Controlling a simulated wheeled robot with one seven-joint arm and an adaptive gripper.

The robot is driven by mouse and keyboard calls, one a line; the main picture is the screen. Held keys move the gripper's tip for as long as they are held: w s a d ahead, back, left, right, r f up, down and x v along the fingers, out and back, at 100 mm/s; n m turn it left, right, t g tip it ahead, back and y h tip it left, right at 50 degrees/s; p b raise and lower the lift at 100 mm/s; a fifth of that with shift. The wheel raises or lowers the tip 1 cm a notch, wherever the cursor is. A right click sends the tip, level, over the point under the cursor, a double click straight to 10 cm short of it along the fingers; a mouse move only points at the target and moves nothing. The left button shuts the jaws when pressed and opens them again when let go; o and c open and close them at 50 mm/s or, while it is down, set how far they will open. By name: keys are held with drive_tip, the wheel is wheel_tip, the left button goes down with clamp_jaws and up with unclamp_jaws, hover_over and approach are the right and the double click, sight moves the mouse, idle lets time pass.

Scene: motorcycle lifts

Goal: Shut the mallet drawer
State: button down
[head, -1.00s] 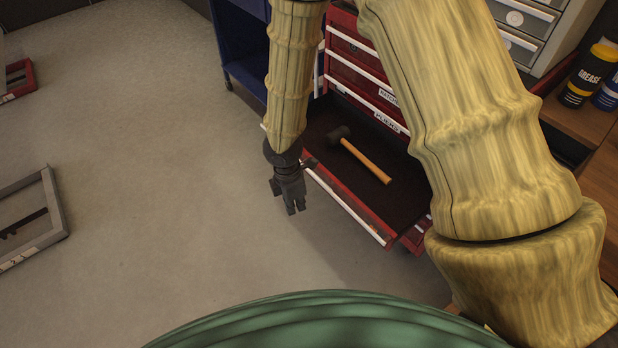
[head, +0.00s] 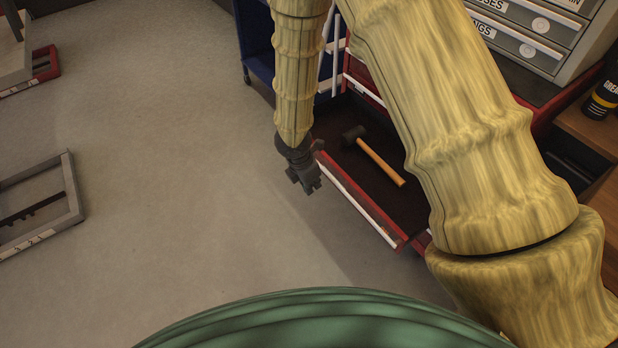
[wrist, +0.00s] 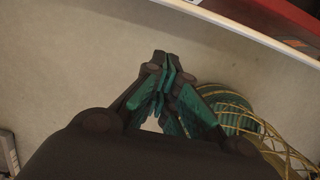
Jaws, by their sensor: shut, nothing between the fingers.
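The mallet drawer (head: 362,212) is pulled out from the red tool cabinet, its red front with a white edge strip facing the open floor. A mallet (head: 380,162) with a dark head and wooden handle lies inside on the dark liner. My gripper (head: 311,188) is outside the drawer, beside the left part of its front, pointing down. In the wrist view my gripper (wrist: 166,58) has its fingers together and empty, and the drawer's white edge (wrist: 225,22) crosses the top right. I cannot tell whether gripper and drawer touch. My arm hides part of the cabinet.
A blue cart (head: 256,45) stands left of the cabinet. Grey drawers (head: 530,30) sit on top, and a grease bottle (head: 603,98) stands on a wooden bench at the right. A grey metal frame (head: 72,190) lies at the far left. The floor between is clear.

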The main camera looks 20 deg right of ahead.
drive_tip(key=shift+w+d+f+p, duration=0.15)
drive_tip(key=shift+w+d+f, duration=0.1)
drive_tip(key=shift+d, duration=0.4)
drive_tip(key=shift+w+d+f+p, duration=0.15)
drive_tip(key=shift+w+d, duration=0.1)
drive_tip(key=shift+d, duration=0.45)
drive_tip(key=shift+w+d+f+p, duration=0.15)
drive_tip(key=shift+w+d+f, duration=0.1)
drive_tip(key=shift+d, duration=0.4)
drive_tip(key=shift+r, duration=0.1)
drive_tip(key=w+d+p, duration=0.3)
drive_tip(key=d, duration=0.5)
drive_tip(key=w+d+p, duration=0.3)
drive_tip(key=d, duration=0.5)
drive_tip(key=w+d+p, duration=0.3)
drive_tip(key=d+p, duration=0.1)
drive_tip(key=d, duration=0.5)
drive_tip(key=shift+a, duration=0.15)
